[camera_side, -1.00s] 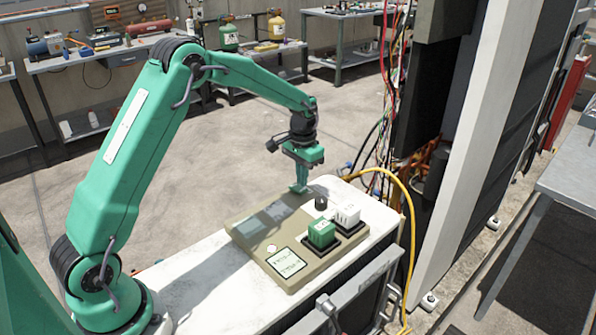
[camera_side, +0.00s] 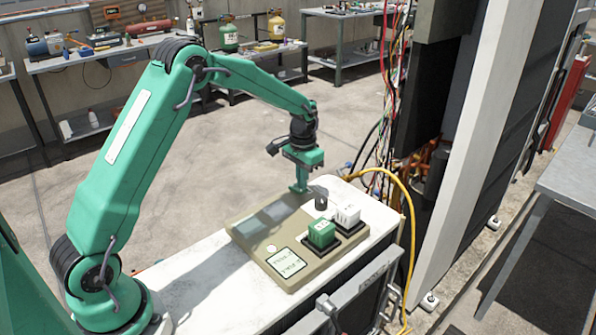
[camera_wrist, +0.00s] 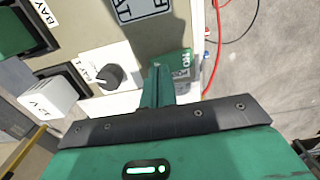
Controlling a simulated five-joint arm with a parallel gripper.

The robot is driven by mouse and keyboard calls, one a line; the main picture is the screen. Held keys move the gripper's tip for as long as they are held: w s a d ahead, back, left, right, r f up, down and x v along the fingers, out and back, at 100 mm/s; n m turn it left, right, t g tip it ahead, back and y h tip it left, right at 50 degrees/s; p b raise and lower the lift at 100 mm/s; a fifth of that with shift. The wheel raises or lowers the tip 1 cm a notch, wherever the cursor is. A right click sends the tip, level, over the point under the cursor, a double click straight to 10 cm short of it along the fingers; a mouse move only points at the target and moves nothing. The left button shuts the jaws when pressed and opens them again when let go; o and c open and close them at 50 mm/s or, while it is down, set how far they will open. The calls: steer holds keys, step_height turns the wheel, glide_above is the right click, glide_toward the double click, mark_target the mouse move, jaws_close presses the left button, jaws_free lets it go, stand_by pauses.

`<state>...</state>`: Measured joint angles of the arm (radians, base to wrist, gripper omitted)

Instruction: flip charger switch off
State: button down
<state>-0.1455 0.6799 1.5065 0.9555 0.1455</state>
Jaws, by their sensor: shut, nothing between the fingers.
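The charger is a beige panel (camera_side: 238,228) on a white-topped bench. Its black knob (camera_side: 321,196) stands near the far end and shows on a white plate in the wrist view (camera_wrist: 108,77). Beside it in the wrist view is a green patch (camera_wrist: 186,62) with white lettering that seems to read ON; it may be the switch. My gripper (camera_side: 299,189) is shut and empty, pointing down at the panel's far edge, left of the knob. In the wrist view its fingers (camera_wrist: 157,75) overlap the green patch and hide part of it. I cannot tell if they touch it.
A green battery block (camera_side: 321,233) and a white one (camera_side: 347,215) sit in black bays on the panel. A yellow cable (camera_side: 409,215) arches past the bench's right end. A red cord (camera_wrist: 217,50) runs close beside the panel. A tall cabinet stands to the right.

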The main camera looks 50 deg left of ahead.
mark_target(301, 191)
steer(key=shift+f, duration=0.55)
stand_by(0.4)
steer(key=shift+r, duration=3.55)
steer(key=s+d+r+t, duration=0.1)
steer(key=s+d+r, duration=0.1)
steer(key=s+r, duration=0.5)
steer(key=s+d+r+t, duration=0.2)
steer(key=s+d+r, duration=0.1)
steer(key=s+r, duration=0.35)
steer(key=s+d+t, duration=0.2)
steer(key=s, duration=1.4)
steer(key=shift+s+d+f+t, duration=0.3)
steer(key=shift+d+f, duration=0.05)
steer(key=shift+f, duration=0.1)
